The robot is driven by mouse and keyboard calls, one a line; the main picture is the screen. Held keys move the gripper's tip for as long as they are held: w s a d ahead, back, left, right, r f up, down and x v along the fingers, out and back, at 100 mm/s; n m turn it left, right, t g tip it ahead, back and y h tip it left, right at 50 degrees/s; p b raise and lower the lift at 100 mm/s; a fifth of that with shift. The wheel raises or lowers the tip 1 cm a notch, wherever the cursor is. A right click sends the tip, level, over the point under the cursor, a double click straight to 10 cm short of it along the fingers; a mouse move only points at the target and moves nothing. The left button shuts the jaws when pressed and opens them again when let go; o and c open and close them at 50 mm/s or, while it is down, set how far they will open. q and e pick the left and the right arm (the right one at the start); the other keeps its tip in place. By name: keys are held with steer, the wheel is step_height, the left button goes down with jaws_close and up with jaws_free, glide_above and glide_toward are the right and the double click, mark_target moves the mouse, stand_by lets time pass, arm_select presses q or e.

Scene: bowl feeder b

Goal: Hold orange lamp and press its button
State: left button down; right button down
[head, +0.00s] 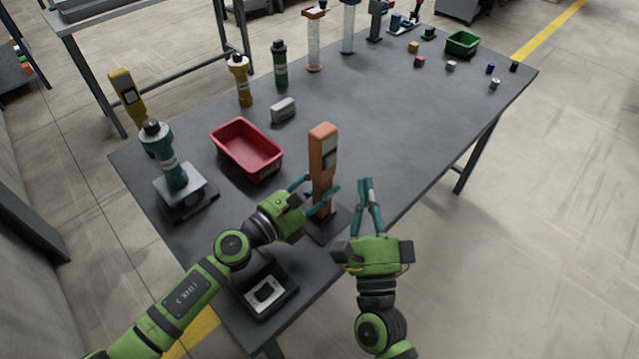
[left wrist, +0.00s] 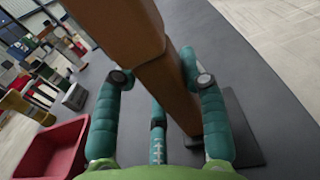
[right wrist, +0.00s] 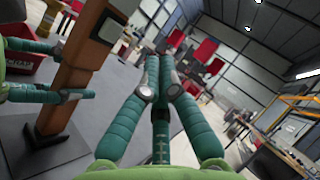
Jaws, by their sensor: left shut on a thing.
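The orange lamp (head: 322,148) is a tall upright post on a flat dark base (head: 325,228), near the front edge of the table. It has a grey panel on its upper face, also seen in the right wrist view (right wrist: 110,27). I cannot make out a button. My left gripper (head: 322,200) is shut around the lower post, with fingers on both sides; the left wrist view shows the post (left wrist: 165,85) between them. My right gripper (head: 367,182) is just right of the lamp, apart from it. Its fingertips (right wrist: 153,68) are together and empty.
A red bin (head: 247,150) lies behind the lamp to the left, with a grey block (head: 283,110) beyond it. A teal-topped device (head: 165,155) stands at the left edge. A black device (head: 265,292) sits at the front corner.

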steer(key=shift+s+d, duration=0.5)
steer(key=shift+s, duration=0.05)
arm_select(q)
steer(key=c, duration=0.6)
jaws_free()
steer(key=b+v, duration=0.3)
steer(key=v, duration=1.5)
steer(key=shift+a+f, duration=0.1)
steer(key=shift+a, duration=0.2)
steer(key=shift+b+v, duration=0.55)
steer(key=shift+v, duration=0.3)
arm_select(e)
step_height(320, 180, down, 4)
steer(key=shift+f, duration=0.1)
